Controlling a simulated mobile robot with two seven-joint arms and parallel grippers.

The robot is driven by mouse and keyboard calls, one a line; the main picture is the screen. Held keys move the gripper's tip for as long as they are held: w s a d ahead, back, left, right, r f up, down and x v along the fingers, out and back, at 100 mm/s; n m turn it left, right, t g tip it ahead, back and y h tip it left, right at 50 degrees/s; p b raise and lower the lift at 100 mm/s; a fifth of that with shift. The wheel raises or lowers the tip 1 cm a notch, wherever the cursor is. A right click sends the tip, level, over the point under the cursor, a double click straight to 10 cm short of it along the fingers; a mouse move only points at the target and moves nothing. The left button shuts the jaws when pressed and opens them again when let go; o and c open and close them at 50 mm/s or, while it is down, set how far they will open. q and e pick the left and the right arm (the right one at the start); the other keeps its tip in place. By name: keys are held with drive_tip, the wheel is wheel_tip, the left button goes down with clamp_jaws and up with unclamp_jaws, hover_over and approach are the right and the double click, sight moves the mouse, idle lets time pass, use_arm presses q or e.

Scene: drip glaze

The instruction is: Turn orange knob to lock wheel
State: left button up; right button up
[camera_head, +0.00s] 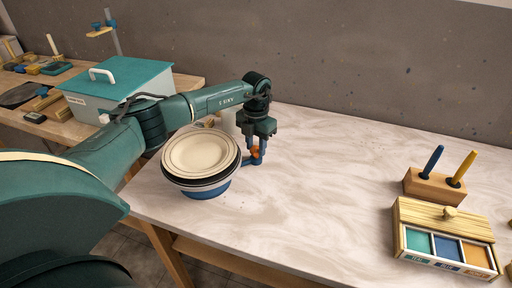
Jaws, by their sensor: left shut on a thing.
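The orange knob (256,152) is a small piece beside the wheel, on a blue fitting (250,161). The wheel has a round cream top (199,153) with a dark rim under it and stands on a blue-and-white base (206,190). My left gripper (257,148) points down at the right side of the wheel, shut on the orange knob, and its fingers hide part of the knob. My right gripper is not in view.
A box with a teal lid (115,79) stands on the left wooden table. A wooden holder (434,186) with blue and yellow tools and a wooden color box (444,246) are at the right. The middle of the marbled tabletop (320,180) is clear.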

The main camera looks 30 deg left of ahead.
sight(256, 148)
use_arm(q)
drive_tip(key=shift+r+m+b, duration=0.1)
drive_tip(key=shift+m+b, duration=0.25)
drive_tip(key=shift+m, duration=1.25)
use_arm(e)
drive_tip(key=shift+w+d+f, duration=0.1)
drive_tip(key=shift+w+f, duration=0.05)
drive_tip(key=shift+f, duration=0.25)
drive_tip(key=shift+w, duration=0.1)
use_arm(q)
drive_tip(key=shift+w, duration=0.1)
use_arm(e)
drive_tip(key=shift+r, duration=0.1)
use_arm(q)
drive_tip(key=o, duration=1)
wheel_tip(256, 148, up, 13)
drive_tip(key=shift+r+b, duration=0.1)
drive_tip(key=shift+b, duration=0.35)
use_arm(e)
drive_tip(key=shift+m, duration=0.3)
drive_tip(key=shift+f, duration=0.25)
